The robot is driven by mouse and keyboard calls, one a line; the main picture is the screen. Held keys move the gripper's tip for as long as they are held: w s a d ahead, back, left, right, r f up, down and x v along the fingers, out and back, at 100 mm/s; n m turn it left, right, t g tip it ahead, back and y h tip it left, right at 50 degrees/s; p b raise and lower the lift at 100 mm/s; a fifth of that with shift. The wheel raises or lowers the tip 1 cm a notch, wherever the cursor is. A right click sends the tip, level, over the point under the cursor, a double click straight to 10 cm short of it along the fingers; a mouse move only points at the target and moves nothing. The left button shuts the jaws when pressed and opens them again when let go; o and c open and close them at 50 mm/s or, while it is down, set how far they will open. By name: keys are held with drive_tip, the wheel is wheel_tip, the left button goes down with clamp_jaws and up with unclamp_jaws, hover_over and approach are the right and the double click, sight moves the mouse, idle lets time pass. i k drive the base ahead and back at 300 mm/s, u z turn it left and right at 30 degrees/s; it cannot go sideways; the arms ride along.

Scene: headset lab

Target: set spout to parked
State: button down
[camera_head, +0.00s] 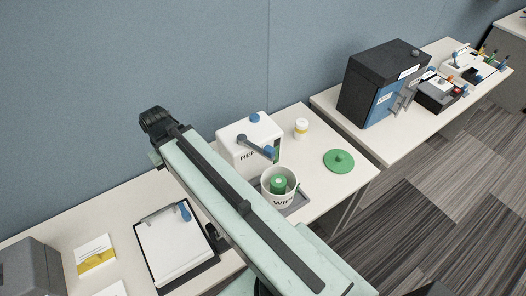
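A white box-shaped dispenser (237,150), with lettering partly hidden by my arm, stands on the near table. A grey spout (254,144) with a blue tip sticks out from its front, pointing right and toward the camera. A blue knob (254,117) sits on its top. My mint-coloured arm crosses the picture in front of the dispenser. I cannot make out my gripper.
A green lid (339,161) and a small yellow-banded jar (301,128) are on the table to the right. A clipboard (172,243) lies left of my arm. A dark cabinet (372,84) and small devices (437,93) stand on the far table.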

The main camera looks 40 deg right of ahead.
sight(268, 152)
drive_tip(key=z, duration=0.05)
drive_tip(key=k, duration=1.7)
drive_tip(key=u, duration=0.85)
drive_tip(key=i, duration=1.7)
